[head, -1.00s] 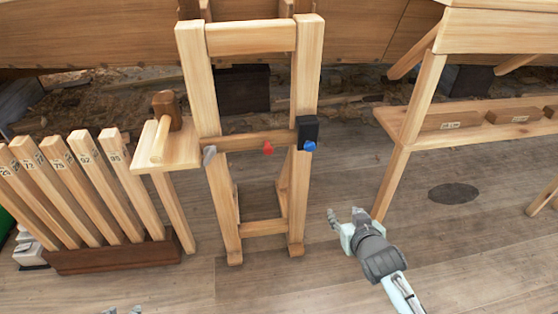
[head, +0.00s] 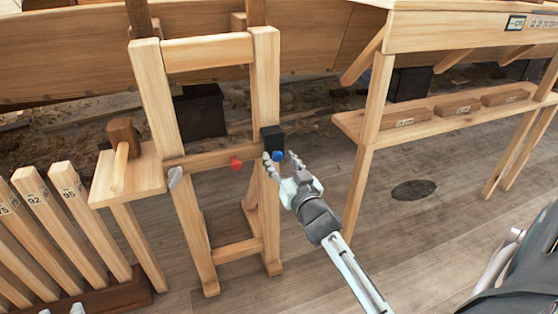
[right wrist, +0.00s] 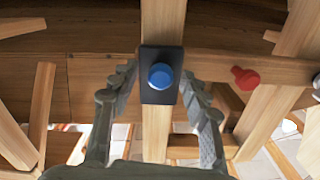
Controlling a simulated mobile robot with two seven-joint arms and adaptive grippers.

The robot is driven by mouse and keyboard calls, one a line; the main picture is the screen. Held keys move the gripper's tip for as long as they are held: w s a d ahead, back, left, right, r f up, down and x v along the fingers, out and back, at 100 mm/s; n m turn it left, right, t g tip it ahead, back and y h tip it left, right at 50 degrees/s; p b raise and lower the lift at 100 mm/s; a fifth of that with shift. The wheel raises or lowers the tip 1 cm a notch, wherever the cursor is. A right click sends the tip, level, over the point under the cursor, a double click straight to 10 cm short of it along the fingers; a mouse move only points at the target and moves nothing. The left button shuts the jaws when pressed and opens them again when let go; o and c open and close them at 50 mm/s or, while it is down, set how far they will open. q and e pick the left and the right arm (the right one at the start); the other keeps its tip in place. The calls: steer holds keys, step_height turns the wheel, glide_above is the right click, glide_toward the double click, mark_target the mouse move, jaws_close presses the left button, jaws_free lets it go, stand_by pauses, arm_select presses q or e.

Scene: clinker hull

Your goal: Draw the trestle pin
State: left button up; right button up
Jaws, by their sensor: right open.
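The wooden trestle (head: 157,95) stands upright in front of the hull. A blue knob (head: 278,156) sits on a black block (head: 272,138) on its right leg. A red knob (head: 236,164) is on the crossbar, and a grey peg (head: 175,177) is at the left leg. My right gripper (head: 281,167) is open and empty at the blue knob. In the right wrist view the blue knob (right wrist: 160,76) appears between its fingers, with gaps on both sides. Only the tips of my left gripper (head: 61,310) show at the bottom edge.
A mallet (head: 122,145) rests on a small shelf (head: 133,178) left of the trestle. Numbered wooden boards (head: 78,205) stand in a rack at lower left. A bench (head: 430,122) with wooden blocks stands at right. The floor between trestle and bench is open.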

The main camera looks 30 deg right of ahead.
steer(key=shift+w, duration=0.2)
steer(key=shift+c, duration=0.2)
jaws_close()
